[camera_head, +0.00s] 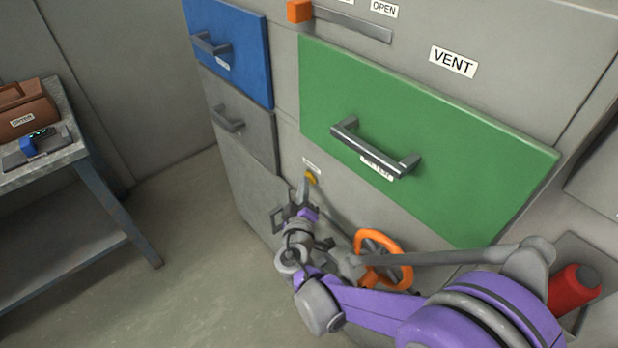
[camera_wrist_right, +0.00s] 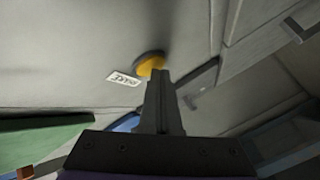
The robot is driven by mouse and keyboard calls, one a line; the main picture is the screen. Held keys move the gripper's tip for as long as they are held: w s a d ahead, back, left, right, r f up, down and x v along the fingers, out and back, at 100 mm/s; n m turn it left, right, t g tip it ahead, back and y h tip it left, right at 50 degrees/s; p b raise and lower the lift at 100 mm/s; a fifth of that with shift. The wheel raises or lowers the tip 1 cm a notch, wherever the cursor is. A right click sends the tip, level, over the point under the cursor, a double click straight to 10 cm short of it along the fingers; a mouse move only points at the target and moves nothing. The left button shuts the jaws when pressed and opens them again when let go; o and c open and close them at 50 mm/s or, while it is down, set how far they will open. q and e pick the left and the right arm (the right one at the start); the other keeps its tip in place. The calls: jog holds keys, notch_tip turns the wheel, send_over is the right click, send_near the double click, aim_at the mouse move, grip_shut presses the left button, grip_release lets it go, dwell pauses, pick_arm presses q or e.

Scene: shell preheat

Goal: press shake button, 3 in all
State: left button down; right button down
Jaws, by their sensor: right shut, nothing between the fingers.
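The shake button is a small yellow round button (camera_head: 311,178) on the grey cabinet front, below the green drawer, with a small white label (camera_head: 312,165) above it. In the right wrist view the yellow button (camera_wrist_right: 149,63) sits just beyond the fingertips, beside its label (camera_wrist_right: 124,79). My right gripper (camera_head: 305,186) is shut and empty, its tips at or very near the button's lower edge. The fingers (camera_wrist_right: 158,78) cover part of the button, so I cannot tell whether they touch it. My left gripper is not in view.
An orange handwheel (camera_head: 404,262) is right of my right wrist. A green drawer (camera_head: 450,140) with a bar handle is above; blue (camera_head: 248,50) and grey (camera_head: 250,128) drawers are left. A red cylinder (camera_head: 573,288) is at lower right. A bench (camera_head: 75,152) stands left, with open floor between.

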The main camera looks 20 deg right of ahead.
jog(key=shift+s+a, duration=0.25)
jog(key=shift+a, duration=0.4)
jog(key=shift+s+a, duration=0.3)
jog(key=shift+a, duration=0.5)
jog(key=shift+s+a, duration=0.25)
jog(key=shift+a, duration=0.5)
jog(key=shift+s+a, duration=0.3)
jog(key=shift+a, duration=0.5)
dwell(0.7)
jog(key=a, duration=0.1)
jog(key=s+a, duration=0.1)
jog(key=a, duration=0.1)
jog(key=shift+s+a+p, duration=0.15)
jog(key=shift+a+p, duration=0.15)
jog(key=shift+p, duration=0.1)
jog(key=shift+d, duration=0.15)
jog(key=w+d, duration=0.3)
jog(key=d, duration=0.5)
jog(key=shift+d, duration=0.1)
dwell(1.8)
